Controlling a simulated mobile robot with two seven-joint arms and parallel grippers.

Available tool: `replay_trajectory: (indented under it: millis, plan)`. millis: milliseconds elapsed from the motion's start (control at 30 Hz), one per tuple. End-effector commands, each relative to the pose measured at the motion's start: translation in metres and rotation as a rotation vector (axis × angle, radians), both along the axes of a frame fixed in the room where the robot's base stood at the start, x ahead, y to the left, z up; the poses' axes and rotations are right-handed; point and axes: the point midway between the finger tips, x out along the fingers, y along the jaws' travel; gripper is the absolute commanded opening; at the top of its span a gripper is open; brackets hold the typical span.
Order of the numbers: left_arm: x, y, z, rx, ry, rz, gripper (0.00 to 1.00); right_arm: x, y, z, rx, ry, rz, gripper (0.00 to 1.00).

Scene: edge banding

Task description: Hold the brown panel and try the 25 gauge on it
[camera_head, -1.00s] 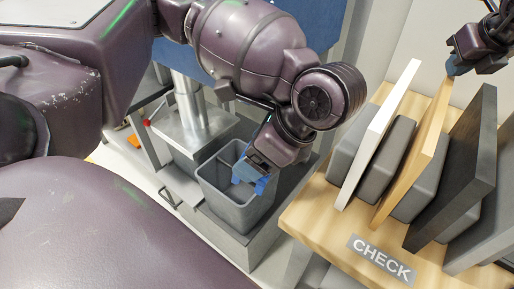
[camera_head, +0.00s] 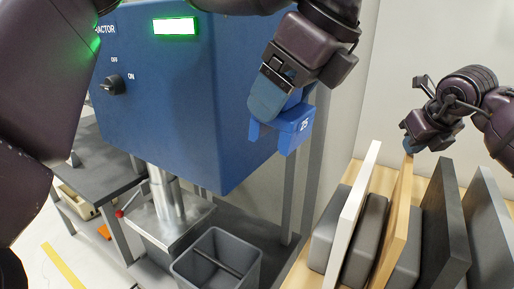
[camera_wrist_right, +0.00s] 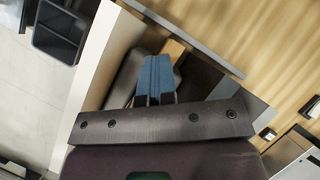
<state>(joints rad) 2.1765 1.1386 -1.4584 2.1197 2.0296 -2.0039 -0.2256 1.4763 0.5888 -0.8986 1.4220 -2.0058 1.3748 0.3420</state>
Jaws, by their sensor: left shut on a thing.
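The brown panel (camera_head: 393,215) is the light wood-coloured board standing upright in the rack, between the white and the dark ones. My right gripper (camera_head: 408,147) is at its upper edge, its blue fingers close together on the panel. The right wrist view shows these fingers (camera_wrist_right: 155,78) with a bit of the brown panel (camera_wrist_right: 173,48) beyond; their contact is partly hidden.
A white panel (camera_head: 352,215), a dark panel (camera_head: 446,230) and a grey panel (camera_head: 490,215) stand beside the brown one, with grey blocks between. A grey bin (camera_head: 250,265) is at the lower middle. The blue extractor (camera_head: 200,110) stands behind my left gripper.

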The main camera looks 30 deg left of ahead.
Motion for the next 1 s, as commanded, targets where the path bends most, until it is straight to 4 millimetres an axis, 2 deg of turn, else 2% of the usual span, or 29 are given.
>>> replay_trajectory:
  millis: [33, 300, 600, 767, 1000]
  plan:
    - [0.009, 0.000, 0.011, -0.005, -0.005, -0.025, 0.47, -0.001, 0.000, -0.011, -0.008, 0.017, 0.001, 0.00]
    - [0.048, 0.008, 0.081, -0.026, -0.002, -0.197, 0.47, -0.001, 0.000, -0.011, -0.008, 0.017, 0.001, 0.00]
    - [0.071, 0.019, 0.144, -0.042, 0.005, -0.313, 0.47, -0.001, 0.000, -0.011, -0.008, 0.017, 0.001, 0.00]
    - [0.082, 0.013, 0.160, -0.050, 0.010, -0.278, 0.47, -0.001, 0.000, -0.011, -0.008, 0.017, 0.001, 0.00]
    - [0.095, -0.015, 0.145, -0.063, 0.010, -0.058, 0.47, -0.001, 0.000, -0.011, -0.009, 0.018, 0.000, 0.00]
